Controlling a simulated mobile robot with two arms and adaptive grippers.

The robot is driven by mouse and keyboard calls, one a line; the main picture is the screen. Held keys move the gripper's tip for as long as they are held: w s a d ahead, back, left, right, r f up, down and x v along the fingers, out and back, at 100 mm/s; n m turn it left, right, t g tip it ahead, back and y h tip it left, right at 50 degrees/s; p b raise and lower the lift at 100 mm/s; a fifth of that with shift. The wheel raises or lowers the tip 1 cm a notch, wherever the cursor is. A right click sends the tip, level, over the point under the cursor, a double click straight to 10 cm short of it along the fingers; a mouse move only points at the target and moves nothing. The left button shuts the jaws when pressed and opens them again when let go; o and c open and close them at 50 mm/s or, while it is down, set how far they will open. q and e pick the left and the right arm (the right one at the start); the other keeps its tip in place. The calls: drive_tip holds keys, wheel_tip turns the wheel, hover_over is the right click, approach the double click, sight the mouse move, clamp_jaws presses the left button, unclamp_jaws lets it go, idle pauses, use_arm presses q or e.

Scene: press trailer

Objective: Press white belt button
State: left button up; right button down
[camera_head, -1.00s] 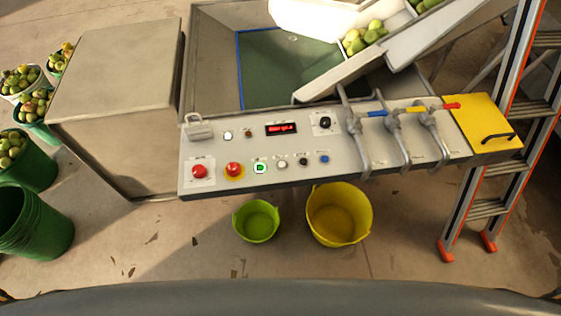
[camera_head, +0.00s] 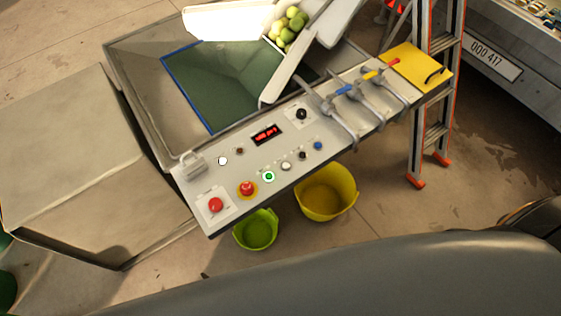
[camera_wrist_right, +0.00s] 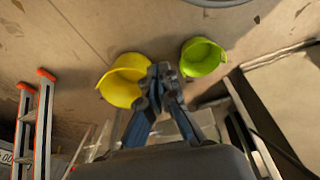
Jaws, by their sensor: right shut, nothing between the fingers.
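The control panel (camera_head: 240,188) is tilted in the head view, with its buttons in plain sight. A white button (camera_head: 222,160) sits in the upper row near the panel's left end. A second whitish button (camera_head: 286,166) is in the lower row, just right of a green lit button (camera_head: 268,177). Labels are too small to read, so I cannot tell which is the belt button. My right gripper (camera_wrist_right: 162,75) shows only in the right wrist view, shut and empty, with the floor and buckets beyond it. My left gripper is in neither view.
Two red buttons (camera_head: 216,205) (camera_head: 247,188), a red display (camera_head: 266,134) and valve levers (camera_head: 345,90) share the panel. A yellow bucket (camera_head: 325,192) and a green bucket (camera_head: 256,230) stand below it. A ladder (camera_head: 434,100) stands at the right.

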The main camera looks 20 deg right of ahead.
drive_tip(key=w+a+r+t+p, duration=0.1)
drive_tip(key=w+r+p, duration=0.3)
drive_tip(key=r, duration=1.1)
drive_tip(key=w+a+r+t+p, duration=0.1)
drive_tip(key=w+a+r+p, duration=0.35)
drive_tip(key=r, duration=1.05)
drive_tip(key=w+d+r+m+y, duration=0.1)
drive_tip(key=w+r, duration=0.2)
drive_tip(key=w, duration=0.1)
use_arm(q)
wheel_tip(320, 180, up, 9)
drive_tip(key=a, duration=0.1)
use_arm(e)
drive_tip(key=m+t+y, duration=0.3)
drive_tip(key=m+t, duration=0.1)
drive_tip(key=m, duration=0.1)
hover_over(288, 167)
wheel_tip(288, 167, down, 3)
use_arm(q)
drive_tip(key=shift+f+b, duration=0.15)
drive_tip(key=shift+b, duration=0.15)
use_arm(e)
drive_tip(key=shift+f, duration=0.15)
